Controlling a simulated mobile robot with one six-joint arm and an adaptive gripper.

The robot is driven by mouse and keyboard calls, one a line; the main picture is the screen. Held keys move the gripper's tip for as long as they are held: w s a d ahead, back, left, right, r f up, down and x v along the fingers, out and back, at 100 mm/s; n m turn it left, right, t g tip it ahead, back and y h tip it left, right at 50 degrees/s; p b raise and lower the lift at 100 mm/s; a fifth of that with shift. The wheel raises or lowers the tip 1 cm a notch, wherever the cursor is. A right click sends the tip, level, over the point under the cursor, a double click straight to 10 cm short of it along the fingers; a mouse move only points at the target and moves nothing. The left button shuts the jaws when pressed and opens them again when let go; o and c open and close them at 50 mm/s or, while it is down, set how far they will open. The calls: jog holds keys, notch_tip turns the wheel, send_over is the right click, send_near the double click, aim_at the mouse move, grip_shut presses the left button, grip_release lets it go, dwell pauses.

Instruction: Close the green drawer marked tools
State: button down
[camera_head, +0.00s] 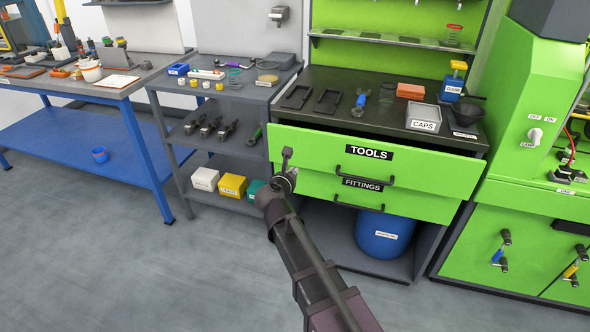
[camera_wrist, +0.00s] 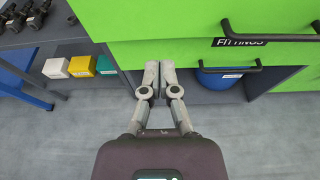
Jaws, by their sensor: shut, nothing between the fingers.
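The green tools drawer (camera_head: 320,150) is the upper of two drawers under the dark worktop. It stands pulled out, with a dark gap behind its top edge, and overhangs the drawer below. Its black handle (camera_head: 370,178) is right of my gripper; it also shows in the wrist view (camera_wrist: 272,37). My gripper (camera_head: 287,156) appears in front of the drawer's left part. In the wrist view my gripper (camera_wrist: 160,66) has its fingers together and empty, with green drawer fronts beyond them. I cannot tell whether the tips touch a front.
The green fittings drawer (camera_head: 325,184) is directly below, with its own handle (camera_head: 363,208). A blue drum (camera_head: 385,236) stands beneath. A grey shelf cart (camera_head: 225,148) with small boxes is close on the left. The grey floor in front is clear.

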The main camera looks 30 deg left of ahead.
aim_at(308, 150)
jog(key=x, duration=0.4)
jog(key=b+x, duration=0.1)
jog(key=x, duration=0.2)
jog(key=b+x, duration=0.1)
jog(key=x, duration=0.3)
jog(key=shift+w+r, duration=0.25)
jog(key=shift+w, duration=0.15)
jog(key=shift+w+a, duration=0.2)
jog(key=shift+w, duration=0.45)
jog(key=shift+w, duration=0.1)
jog(key=w, duration=0.2)
jog(key=w+a, duration=0.1)
jog(key=w, duration=0.1)
jog(key=shift+w, duration=0.5)
jog(key=shift+r, duration=0.1)
jog(key=shift+s+d, duration=0.3)
jog(key=shift+s, duration=0.35)
jog(key=f+p+v, duration=0.1)
jog(key=p+v, duration=0.1)
jog(key=v, duration=1.1)
jog(key=shift+s, duration=0.15)
